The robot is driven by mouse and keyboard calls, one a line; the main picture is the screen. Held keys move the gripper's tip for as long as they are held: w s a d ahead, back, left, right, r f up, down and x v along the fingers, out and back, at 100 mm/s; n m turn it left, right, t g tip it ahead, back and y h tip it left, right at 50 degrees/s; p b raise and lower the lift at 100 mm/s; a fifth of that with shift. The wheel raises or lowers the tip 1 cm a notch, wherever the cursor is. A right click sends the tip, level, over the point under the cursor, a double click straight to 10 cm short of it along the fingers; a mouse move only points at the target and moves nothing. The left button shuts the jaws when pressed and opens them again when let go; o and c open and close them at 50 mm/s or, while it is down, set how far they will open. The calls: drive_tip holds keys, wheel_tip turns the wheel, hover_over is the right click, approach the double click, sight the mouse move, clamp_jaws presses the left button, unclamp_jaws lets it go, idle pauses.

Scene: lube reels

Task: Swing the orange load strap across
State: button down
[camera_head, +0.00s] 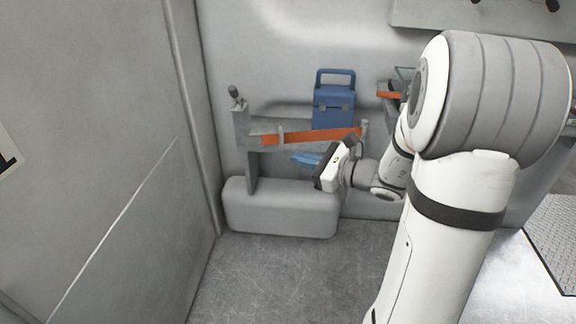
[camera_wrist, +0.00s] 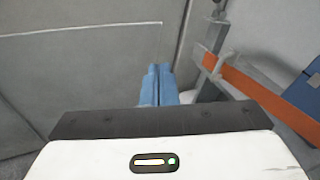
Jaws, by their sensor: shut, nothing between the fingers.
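The orange load strap (camera_head: 312,137) runs across the front of a grey shelf frame (camera_head: 252,160), in front of a blue box. In the wrist view the strap (camera_wrist: 257,92) slants down to the right from a grey post (camera_wrist: 213,40). My gripper (camera_head: 303,159) has light blue fingers and sits just below the strap in the head view. In the wrist view the fingertips (camera_wrist: 158,72) are together and empty, left of the strap and apart from it. My arm hides part of the shelf's right side.
The blue box (camera_head: 334,108) with a handle stands on the shelf behind the strap. A grey rounded block (camera_head: 281,208) lies below. Another orange piece (camera_head: 389,95) shows at the right, partly behind my arm. The floor (camera_head: 290,275) in front is clear.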

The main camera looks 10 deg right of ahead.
drive_tip(key=w+d+f+m+t+h+b, duration=0.3)
drive_tip(key=w+d+f+m+t+b, duration=0.15)
drive_tip(key=d+f, duration=0.3)
drive_tip(key=w+a+b, duration=0.2)
drive_tip(key=w+a, duration=0.1)
drive_tip(key=w, duration=0.2)
drive_tip(key=w+a+m+b, duration=0.1)
drive_tip(key=w+a, duration=0.3)
drive_tip(key=w, duration=0.2)
drive_tip(key=shift+w+b, duration=0.25)
drive_tip(key=shift+b, duration=0.15)
drive_tip(key=shift+f, duration=0.1)
